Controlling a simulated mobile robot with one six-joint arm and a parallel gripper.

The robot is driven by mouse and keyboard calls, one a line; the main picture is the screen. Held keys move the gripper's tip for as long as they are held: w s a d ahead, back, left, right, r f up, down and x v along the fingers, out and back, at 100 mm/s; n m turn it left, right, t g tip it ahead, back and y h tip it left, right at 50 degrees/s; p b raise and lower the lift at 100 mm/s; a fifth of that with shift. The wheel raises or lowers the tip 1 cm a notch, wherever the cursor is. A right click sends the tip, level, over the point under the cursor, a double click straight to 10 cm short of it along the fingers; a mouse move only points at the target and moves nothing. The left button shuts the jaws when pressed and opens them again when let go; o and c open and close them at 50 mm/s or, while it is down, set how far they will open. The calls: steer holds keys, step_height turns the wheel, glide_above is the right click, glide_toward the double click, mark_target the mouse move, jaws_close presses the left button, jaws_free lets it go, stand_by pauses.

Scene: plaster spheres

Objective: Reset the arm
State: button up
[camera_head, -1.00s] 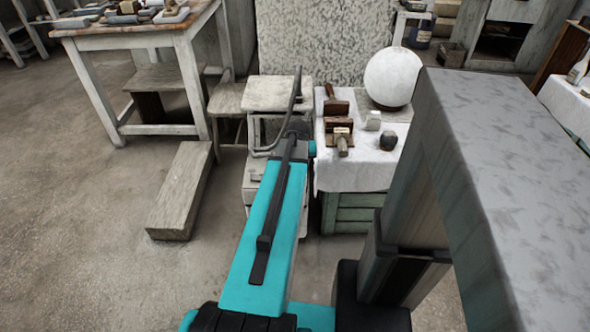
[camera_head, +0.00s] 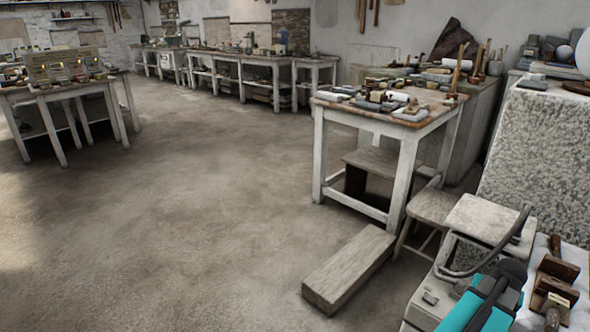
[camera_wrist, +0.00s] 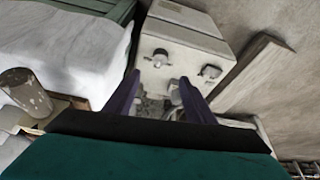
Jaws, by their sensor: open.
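My gripper (camera_wrist: 160,98) shows in the wrist view, with its two dark purple fingers spread apart and nothing between them. Beyond the fingers is a pale box-like stand (camera_wrist: 190,50) with small knob-like pieces on it. I cannot tell the exact gap between the fingers and the stand. In the head view only a teal part of my arm (camera_head: 490,303) shows, at the bottom right corner. My gripper cannot be made out there.
A white-clothed table (camera_wrist: 60,55) is left of the fingers in the wrist view. A wooden block (camera_head: 350,268) lies on the floor, near a wooden workbench (camera_head: 405,135) with tools. A stool (camera_head: 490,218) stands beside my arm. Open floor (camera_head: 190,190) fills the left.

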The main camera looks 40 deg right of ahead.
steer(key=w+a+f+n+y+p, duration=0.1)
steer(key=w+a+f, duration=0.15)
steer(key=w, duration=0.55)
steer(key=w+a+f+n+t+p, duration=0.15)
steer(key=w+a, duration=0.25)
steer(key=w, duration=0.4)
steer(key=w+a+f+n+g+y+p, duration=0.1)
steer(key=w+a+n, duration=0.15)
steer(key=w, duration=0.45)
steer(key=w+a+f+n+y+p, duration=0.1)
steer(key=w+a+f+n, duration=0.15)
steer(key=w+a, duration=0.6)
steer(key=w+a+f+n+y+p, duration=0.15)
steer(key=w+a+f, duration=0.35)
steer(key=a, duration=0.7)
steer(key=w+a+f+n+g+y+p, duration=0.1)
steer(key=a+f+n+g+p, duration=0.15)
steer(key=a, duration=0.95)
steer(key=w+a+f+n+g+p, duration=0.1)
steer(key=a+f+n, duration=0.15)
steer(key=a, duration=0.95)
steer(key=s+a+f+n+g+h+p, duration=0.1)
steer(key=s+a+f+g+p, duration=0.1)
steer(key=s+a, duration=1.1)
steer(key=shift+s+a+f+g, duration=0.25)
steer(key=shift+s+f+g, duration=0.45)
steer(key=shift+s, duration=0.55)
